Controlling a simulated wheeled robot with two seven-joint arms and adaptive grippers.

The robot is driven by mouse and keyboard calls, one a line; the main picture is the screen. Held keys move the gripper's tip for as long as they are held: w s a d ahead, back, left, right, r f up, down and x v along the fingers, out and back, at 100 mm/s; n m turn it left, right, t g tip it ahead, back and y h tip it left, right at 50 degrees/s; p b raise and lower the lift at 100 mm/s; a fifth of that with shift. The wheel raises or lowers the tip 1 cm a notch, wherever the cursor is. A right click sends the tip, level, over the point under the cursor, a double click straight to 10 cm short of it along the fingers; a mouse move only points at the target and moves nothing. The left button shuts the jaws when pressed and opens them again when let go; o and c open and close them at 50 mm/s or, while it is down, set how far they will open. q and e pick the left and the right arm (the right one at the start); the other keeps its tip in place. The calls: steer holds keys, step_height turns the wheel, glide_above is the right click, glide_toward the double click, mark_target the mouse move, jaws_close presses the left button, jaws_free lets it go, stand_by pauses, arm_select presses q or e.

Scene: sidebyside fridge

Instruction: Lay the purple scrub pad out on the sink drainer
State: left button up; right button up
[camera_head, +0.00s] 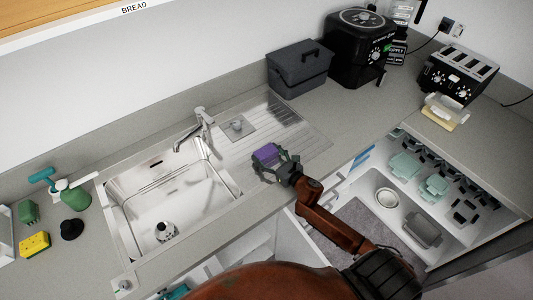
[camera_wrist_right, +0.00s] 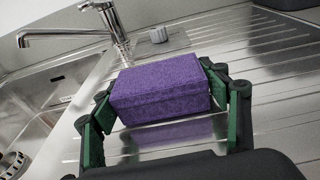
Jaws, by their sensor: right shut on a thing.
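The purple scrub pad (camera_head: 267,153) is a small purple block held between the fingers of my right gripper (camera_head: 273,165). In the right wrist view the purple scrub pad (camera_wrist_right: 161,88) sits between the green-padded fingers of the right gripper (camera_wrist_right: 165,105), its long side across the picture. The ribbed metal sink drainer (camera_head: 282,124) lies right of the basin; the pad is over its front part. In the wrist view the drainer (camera_wrist_right: 275,60) spreads behind and beside the pad. Whether the pad touches the drainer I cannot tell. My left gripper is not in view.
The sink basin (camera_head: 172,200) and faucet (camera_head: 201,128) are left of the pad. A grey drain fitting (camera_head: 237,125) sits at the back of the drainer. A dark grey box (camera_head: 299,68) stands behind the drainer. An open drawer (camera_head: 400,190) with containers is at right.

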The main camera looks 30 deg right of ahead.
steer(key=shift+f, duration=0.25)
steer(key=o, duration=1.1)
steer(key=shift+s+f, duration=0.1)
steer(key=shift+f, duration=0.05)
steer(key=shift+c, duration=0.2)
steer(key=shift+r+p, duration=0.3)
steer(key=shift+r, duration=0.15)
steer(key=v, duration=1)
steer(key=shift+s+r, duration=0.25)
steer(key=shift+s, duration=0.05)
steer(key=shift+s+d+r, duration=0.1)
steer(key=shift+s+r, duration=0.1)
steer(key=shift+s, duration=0.4)
steer(key=shift+c, duration=0.4)
